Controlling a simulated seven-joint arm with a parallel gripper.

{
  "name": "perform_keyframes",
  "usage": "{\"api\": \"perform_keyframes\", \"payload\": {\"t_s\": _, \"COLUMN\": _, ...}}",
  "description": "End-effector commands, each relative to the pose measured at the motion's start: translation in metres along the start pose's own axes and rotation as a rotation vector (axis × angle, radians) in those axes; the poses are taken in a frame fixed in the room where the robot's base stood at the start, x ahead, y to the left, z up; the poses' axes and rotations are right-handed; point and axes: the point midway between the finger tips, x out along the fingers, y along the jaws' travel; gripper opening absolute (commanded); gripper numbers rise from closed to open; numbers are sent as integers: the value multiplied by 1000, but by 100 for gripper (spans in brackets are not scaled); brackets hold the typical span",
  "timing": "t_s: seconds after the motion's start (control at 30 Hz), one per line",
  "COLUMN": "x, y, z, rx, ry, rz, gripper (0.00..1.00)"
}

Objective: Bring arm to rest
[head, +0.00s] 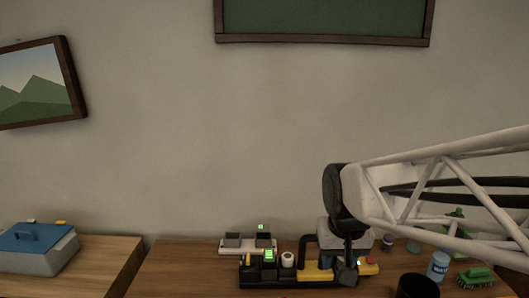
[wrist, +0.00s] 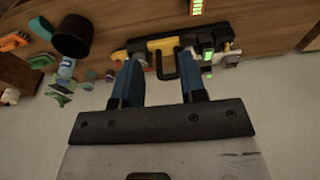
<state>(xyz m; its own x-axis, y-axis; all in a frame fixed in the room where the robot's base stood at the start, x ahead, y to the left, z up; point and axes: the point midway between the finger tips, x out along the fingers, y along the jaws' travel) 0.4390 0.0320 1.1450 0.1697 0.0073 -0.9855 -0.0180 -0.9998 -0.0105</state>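My arm reaches in from the right in the head view, with its wrist over the wooden table (head: 190,275). My gripper (head: 347,276) points down there in front of the black-and-yellow device, its fingers hard to make out. In the wrist view my gripper (wrist: 161,58) has two blue fingers spread well apart. Nothing is clamped between them. The dark handle of the black-and-yellow device (wrist: 160,45) shows between and beyond the fingers; I cannot tell how near it is.
The black-and-yellow device (head: 313,276) stands close to my gripper. A black cup (head: 417,287), a blue-and-white can (head: 438,265) and a green brush (head: 475,278) stand right. A blue-lidded box (head: 38,248) sits on the left table. The table's left part is clear.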

Motion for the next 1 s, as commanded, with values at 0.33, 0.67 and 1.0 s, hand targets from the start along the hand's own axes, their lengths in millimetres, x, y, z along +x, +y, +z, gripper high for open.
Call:
{"api": "perform_keyframes", "payload": {"t_s": 0.33, "x": -15, "y": 29, "z": 85, "rx": 2, "ry": 46, "rz": 10, "gripper": 38}}
{"api": "perform_keyframes", "payload": {"t_s": 0.67, "x": -14, "y": 38, "z": 122, "rx": 0, "ry": 61, "rz": 16, "gripper": 38}}
{"api": "perform_keyframes", "payload": {"t_s": 1.0, "x": -14, "y": 38, "z": 123, "rx": -1, "ry": 62, "rz": 16, "gripper": 38}}
